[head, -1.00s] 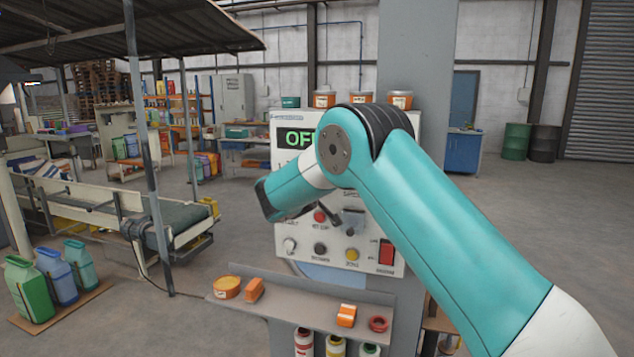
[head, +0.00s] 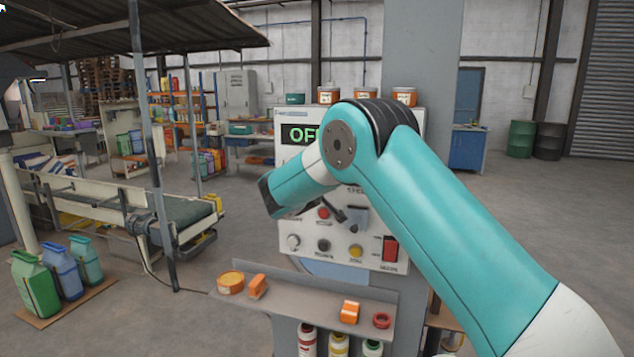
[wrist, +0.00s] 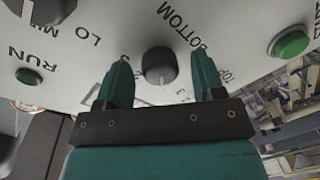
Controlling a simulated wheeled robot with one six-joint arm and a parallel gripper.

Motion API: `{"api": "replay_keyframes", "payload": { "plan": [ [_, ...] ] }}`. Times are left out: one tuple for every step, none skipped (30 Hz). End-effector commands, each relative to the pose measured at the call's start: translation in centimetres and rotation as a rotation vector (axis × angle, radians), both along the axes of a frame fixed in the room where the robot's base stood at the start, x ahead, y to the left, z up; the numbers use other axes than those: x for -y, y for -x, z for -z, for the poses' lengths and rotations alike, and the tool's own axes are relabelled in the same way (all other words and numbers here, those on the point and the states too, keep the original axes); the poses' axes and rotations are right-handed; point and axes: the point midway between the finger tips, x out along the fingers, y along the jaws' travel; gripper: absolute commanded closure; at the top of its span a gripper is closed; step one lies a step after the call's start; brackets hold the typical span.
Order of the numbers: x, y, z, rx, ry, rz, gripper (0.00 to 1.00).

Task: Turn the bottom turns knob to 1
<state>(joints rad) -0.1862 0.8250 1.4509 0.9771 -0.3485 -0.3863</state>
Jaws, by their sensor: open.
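The bottom turns knob (wrist: 158,64) is a dark round knob on the pale panel, beside the printed word BOTTOM in the wrist view. My gripper (wrist: 159,74) is open, with one teal finger on each side of the knob and a gap on both sides. The knob is not gripped. Small numbers are printed around it, partly covered by the fingers; I cannot tell for certain which one it points at. In the head view my arm hides this knob and my fingers in front of the control box (head: 287,215).
The box's display (head: 299,134) shows OF before my arm covers it. Green buttons (wrist: 290,44) (wrist: 29,76) flank the knob in the wrist view. Lower on the box are a red switch (head: 390,249) and several small controls. A shelf (head: 285,287) with small items juts out below.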

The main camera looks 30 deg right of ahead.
Motion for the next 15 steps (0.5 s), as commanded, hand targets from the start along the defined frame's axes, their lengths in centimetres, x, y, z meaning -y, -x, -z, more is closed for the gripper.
{"api": "replay_keyframes", "payload": {
  "plan": [
    [-0.3,0.2,0.1,0.0,0.0,-0.001,0.38],
    [-0.5,0.4,0.1,-0.001,0.001,-0.001,0.38],
    [-0.9,0.8,0.1,0.0,0.0,-0.002,0.38],
    [-1.2,1.1,0.2,0.001,-0.001,-0.004,0.38],
    [-1.5,1.6,0.2,-0.001,-0.001,-0.003,0.38],
    [-2.1,2.2,0.2,0.0,0.001,-0.004,0.38],
    [-2.6,2.7,0.2,0.0,0.0,-0.005,0.38],
    [-3.1,3.3,0.1,0.001,-0.001,-0.006,0.38],
    [-3.8,4.1,0.1,0.001,0.0,-0.006,0.38],
    [-4.2,4.7,0.1,0.001,0.0,-0.006,0.38],
    [-4.8,5.3,0.0,0.001,-0.001,-0.006,0.38],
    [-5.5,6.1,-0.1,0.001,0.0,-0.007,0.38],
    [-6.0,6.7,-0.2,0.001,0.0,-0.007,0.38],
    [-6.5,7.3,-0.2,0.001,0.0,-0.007,0.38],
    [-7.2,8.0,-0.4,0.002,-0.001,-0.007,0.38]
  ]
}}
